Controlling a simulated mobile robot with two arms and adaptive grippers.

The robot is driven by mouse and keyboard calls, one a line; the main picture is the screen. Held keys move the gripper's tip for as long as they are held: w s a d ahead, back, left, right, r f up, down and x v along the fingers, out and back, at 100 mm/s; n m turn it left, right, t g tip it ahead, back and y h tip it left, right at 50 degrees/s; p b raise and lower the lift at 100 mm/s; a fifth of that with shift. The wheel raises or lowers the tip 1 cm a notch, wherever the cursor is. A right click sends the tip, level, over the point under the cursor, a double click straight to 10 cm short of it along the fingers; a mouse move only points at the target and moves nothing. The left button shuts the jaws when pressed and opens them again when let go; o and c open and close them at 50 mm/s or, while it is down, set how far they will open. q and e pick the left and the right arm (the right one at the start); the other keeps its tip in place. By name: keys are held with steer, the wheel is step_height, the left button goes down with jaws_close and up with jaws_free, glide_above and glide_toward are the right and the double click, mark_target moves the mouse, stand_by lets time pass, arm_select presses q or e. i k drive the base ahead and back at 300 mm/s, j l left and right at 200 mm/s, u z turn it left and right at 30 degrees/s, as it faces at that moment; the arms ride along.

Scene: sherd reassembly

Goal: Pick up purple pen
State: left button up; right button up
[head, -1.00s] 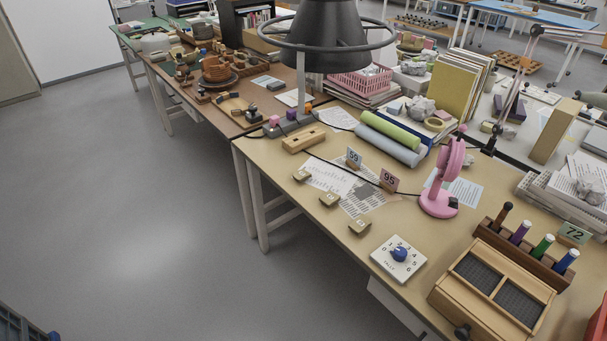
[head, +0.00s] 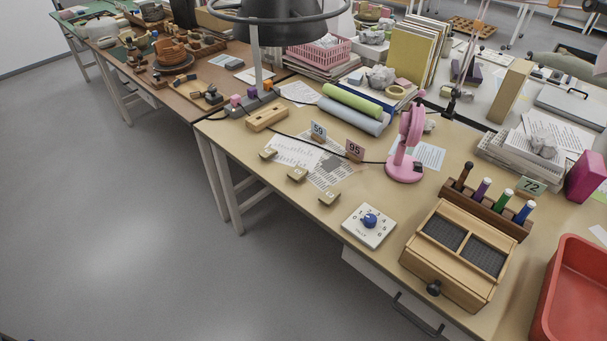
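The purple pen (head: 481,189) stands upright in a dark wooden holder (head: 510,220) at the right of the tan table. The holder's row also has a brown-black pen (head: 464,175) to its left, and a green pen (head: 503,200) and a blue pen (head: 524,212) to its right. The lower part of the purple pen is hidden in the holder. Neither of my grippers is in view.
A wooden box with dark mesh panels (head: 461,247) stands right in front of the holder. A "72" card (head: 531,186) is behind it. A red tray (head: 577,289) is at right, a pink fan (head: 406,150) at left. Bare tabletop lies around the dial plate (head: 369,225).

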mark_target(479, 195)
steer(key=z, duration=1.25)
